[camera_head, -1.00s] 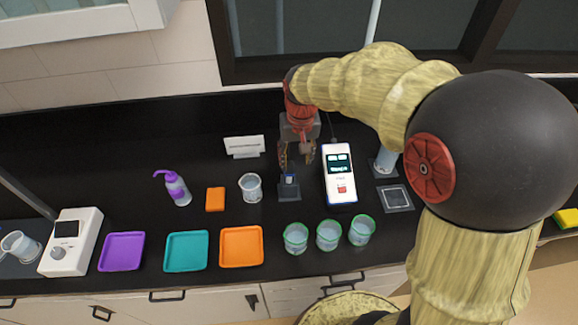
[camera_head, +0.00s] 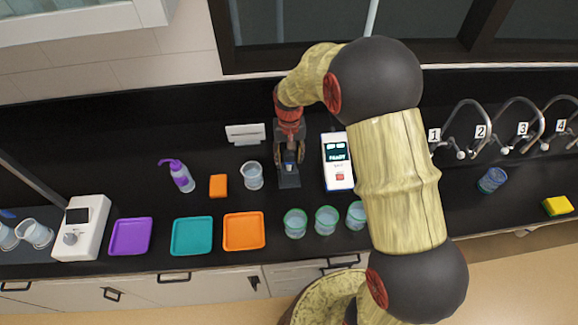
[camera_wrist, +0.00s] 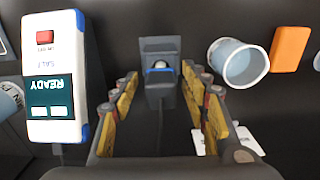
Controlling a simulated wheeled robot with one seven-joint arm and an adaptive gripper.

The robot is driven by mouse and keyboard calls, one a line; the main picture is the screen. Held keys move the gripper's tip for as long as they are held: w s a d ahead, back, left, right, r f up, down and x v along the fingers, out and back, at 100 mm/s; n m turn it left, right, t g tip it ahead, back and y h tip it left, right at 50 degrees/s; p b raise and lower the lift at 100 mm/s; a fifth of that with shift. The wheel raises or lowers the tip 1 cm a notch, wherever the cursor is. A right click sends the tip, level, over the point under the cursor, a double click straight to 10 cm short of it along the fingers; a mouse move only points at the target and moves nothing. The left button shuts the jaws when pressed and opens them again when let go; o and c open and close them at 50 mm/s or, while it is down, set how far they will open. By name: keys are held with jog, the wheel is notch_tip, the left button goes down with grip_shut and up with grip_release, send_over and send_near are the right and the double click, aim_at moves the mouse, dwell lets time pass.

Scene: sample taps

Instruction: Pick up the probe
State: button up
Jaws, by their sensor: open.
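The probe (camera_wrist: 160,68) stands in a small dark holder (camera_wrist: 160,45); only its top, with a bluish band, shows in the wrist view. In the head view the holder (camera_head: 289,181) is on the black counter, just left of the white meter (camera_head: 337,162). The meter's screen reads READY in the wrist view (camera_wrist: 52,85). My gripper (camera_head: 289,158) is open above the holder. In the wrist view its fingers (camera_wrist: 160,80) spread to either side of the probe, with nothing between them that I can see gripped. The probe's lower part is hidden.
A clear cup (camera_head: 253,176) and orange block (camera_head: 218,186) stand left of the holder. Several green-rimmed cups (camera_head: 326,220) stand in front. A white label stand (camera_head: 245,133) is behind. Numbered taps (camera_head: 462,125) line the right. My arm covers counter right of the meter.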

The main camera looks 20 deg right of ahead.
aim_at(289, 166)
notch_tip(289, 166, down, 3)
jog(key=shift+r, duration=0.2)
jog(key=c, duration=1.1)
grip_shut()
